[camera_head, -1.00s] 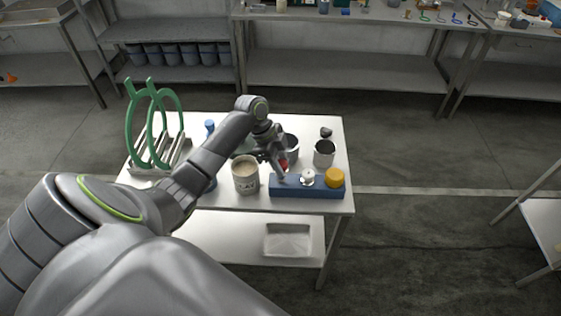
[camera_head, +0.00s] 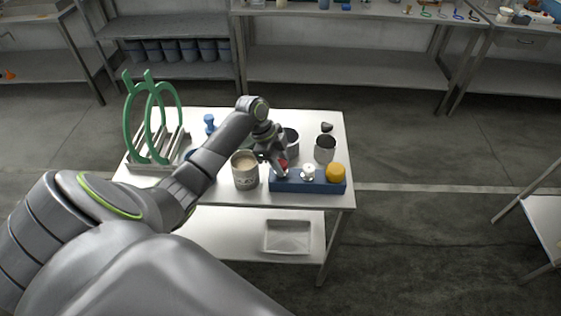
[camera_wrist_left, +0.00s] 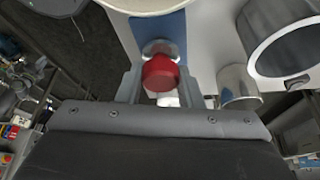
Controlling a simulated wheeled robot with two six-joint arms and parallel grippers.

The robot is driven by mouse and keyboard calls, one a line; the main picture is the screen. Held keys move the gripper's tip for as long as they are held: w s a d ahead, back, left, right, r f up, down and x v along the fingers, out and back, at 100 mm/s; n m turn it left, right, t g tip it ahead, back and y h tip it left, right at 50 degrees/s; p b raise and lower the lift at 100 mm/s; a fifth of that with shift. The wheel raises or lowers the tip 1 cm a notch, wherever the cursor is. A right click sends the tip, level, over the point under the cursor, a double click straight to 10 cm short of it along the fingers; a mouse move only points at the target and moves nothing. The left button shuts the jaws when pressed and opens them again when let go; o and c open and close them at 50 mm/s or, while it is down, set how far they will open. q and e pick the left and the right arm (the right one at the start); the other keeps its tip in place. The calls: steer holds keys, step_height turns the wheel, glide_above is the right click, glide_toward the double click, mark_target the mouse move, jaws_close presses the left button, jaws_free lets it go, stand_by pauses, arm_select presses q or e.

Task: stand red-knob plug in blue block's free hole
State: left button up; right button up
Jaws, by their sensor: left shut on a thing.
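The blue block (camera_head: 308,186) lies at the front right of the white table. A white-knob plug (camera_head: 308,172) stands in its middle and a yellow-knob plug (camera_head: 336,172) at its right end. My left gripper (camera_head: 281,172) is over the block's left end, shut on the red-knob plug (camera_head: 284,163). In the left wrist view the red knob (camera_wrist_left: 160,73) sits between the fingers, with the blue block (camera_wrist_left: 160,30) behind it. The plug's lower end and the hole under it are hidden, so I cannot tell whether it is in the hole. My right gripper is not in view.
A beige-filled container (camera_head: 245,171) stands close left of the block. Grey cups (camera_head: 325,150) stand behind it. A green ring rack (camera_head: 155,130) is at the table's left, with a blue object (camera_head: 209,124) near it. An empty tray (camera_head: 287,237) is on the lower shelf.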

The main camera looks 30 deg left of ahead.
arm_select(q)
steer(key=shift+f+b, duration=0.4)
steer(key=shift+f, duration=0.3)
steer(key=o, duration=1.1)
steer(key=shift+a+r, duration=0.1)
steer(key=b+v, duration=0.3)
steer(key=v, duration=1.4)
steer(key=shift+r, duration=0.15)
